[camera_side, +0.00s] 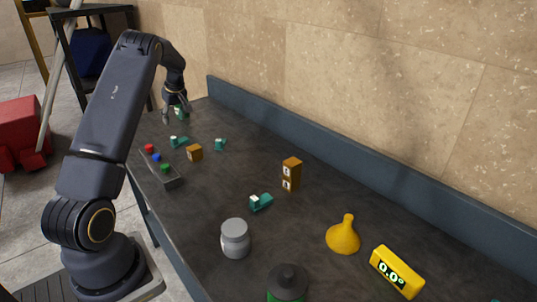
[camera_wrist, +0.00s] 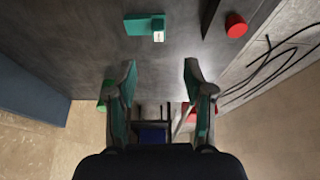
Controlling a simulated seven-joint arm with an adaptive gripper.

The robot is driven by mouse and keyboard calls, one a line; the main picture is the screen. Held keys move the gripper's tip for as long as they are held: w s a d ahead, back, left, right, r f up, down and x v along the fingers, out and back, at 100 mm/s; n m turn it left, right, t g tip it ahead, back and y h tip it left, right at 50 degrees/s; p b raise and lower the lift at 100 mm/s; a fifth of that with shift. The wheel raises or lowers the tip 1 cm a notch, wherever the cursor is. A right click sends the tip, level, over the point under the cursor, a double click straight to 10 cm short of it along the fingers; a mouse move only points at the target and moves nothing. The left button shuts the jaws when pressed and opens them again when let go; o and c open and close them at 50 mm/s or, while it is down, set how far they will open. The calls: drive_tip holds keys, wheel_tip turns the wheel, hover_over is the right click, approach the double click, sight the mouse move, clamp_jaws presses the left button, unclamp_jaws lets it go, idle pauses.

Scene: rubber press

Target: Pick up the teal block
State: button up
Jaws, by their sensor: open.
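Several small teal blocks with white parts lie on the dark counter. One teal block (camera_side: 179,142) is near the button box, another teal block (camera_side: 220,145) is to its right, and a third teal block (camera_side: 260,203) is nearer the middle. My gripper (camera_side: 175,115) is over the far end of the counter, apart from these blocks. In the wrist view my gripper (camera_wrist: 160,70) is open, with nothing between its fingers. A flat teal block (camera_wrist: 138,26) with a white part lies beyond the fingertips there. A green object (camera_wrist: 103,100) is partly hidden behind the left finger.
Brown blocks (camera_side: 194,153) (camera_side: 291,173), a grey jar (camera_side: 235,239), a yellow funnel (camera_side: 343,236) and a yellow display (camera_side: 397,272) stand around. A raised ledge (camera_side: 330,160) runs behind.

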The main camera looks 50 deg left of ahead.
sight(174, 138)
drive_tip(key=x, duration=1.1)
drive_tip(key=shift+w+a+f, duration=0.1)
drive_tip(key=shift+a+f, duration=0.05)
drive_tip(key=shift+a, duration=0.05)
clamp_jaws()
